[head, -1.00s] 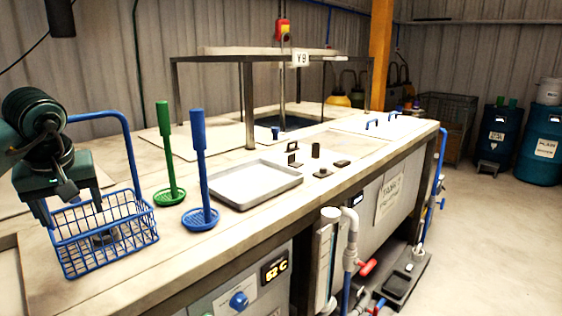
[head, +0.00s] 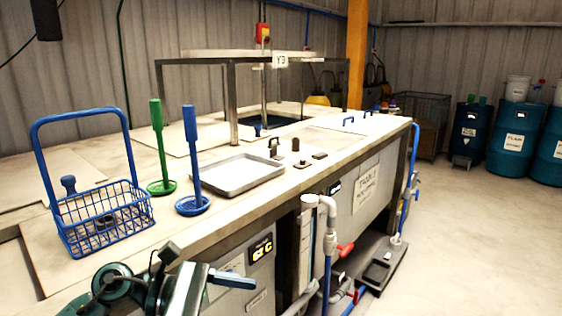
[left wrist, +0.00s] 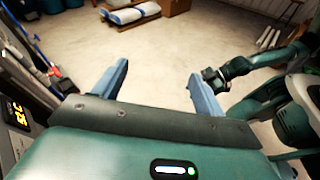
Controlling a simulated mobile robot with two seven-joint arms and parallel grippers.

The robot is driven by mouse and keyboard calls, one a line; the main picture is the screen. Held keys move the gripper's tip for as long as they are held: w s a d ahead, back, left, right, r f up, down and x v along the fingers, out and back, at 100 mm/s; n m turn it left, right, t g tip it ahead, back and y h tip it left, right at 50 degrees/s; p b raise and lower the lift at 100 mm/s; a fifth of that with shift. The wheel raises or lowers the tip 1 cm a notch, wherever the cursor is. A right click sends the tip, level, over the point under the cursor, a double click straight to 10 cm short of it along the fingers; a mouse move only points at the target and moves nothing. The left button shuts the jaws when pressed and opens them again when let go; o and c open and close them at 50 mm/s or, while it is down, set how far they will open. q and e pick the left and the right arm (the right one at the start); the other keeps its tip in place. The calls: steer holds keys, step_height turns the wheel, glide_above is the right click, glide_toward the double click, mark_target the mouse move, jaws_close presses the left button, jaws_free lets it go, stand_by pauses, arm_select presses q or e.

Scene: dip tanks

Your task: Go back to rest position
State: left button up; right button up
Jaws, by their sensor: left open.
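My left gripper (head: 230,279) is low at the bottom of the head view, in front of the bench and clear of the basket. One blue finger shows there; the other I cannot make out. In the left wrist view its two fingers (left wrist: 160,85) are wide apart with only floor between them. The blue wire basket (head: 100,222) stands on the bench top at the left with its tall handle upright.
A green tool (head: 160,150), a blue tool (head: 193,160) and a grey tray (head: 234,174) are on the bench (head: 140,240). Pipes (head: 328,240) with red handles stand along its front. Blue drums (head: 513,140) stand far right. The floor (head: 455,240) is open at the right.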

arm_select(q)
steer(key=a+f+m+t+y, duration=0.25)
steer(key=f+m+t, duration=0.45)
steer(key=m, duration=1)
steer(key=a+f+m+t+y, duration=0.2)
steer(key=f+m+t+y, duration=0.2)
steer(key=m+t, duration=0.9)
steer(key=s+a+f+n+g+y, duration=0.3)
steer(key=s+f+n+g+y, duration=0.2)
steer(key=s+f+n+g, duration=0.5)
steer(key=s+f, duration=0.4)
steer(key=f, duration=0.3)
steer(key=shift+s+f+n+g+y, duration=0.3)
steer(key=shift+f+n+g+y, duration=0.05)
steer(key=shift+n+g, duration=0.05)
steer(key=shift+a, duration=0.1)
steer(key=shift+c, duration=0.5)
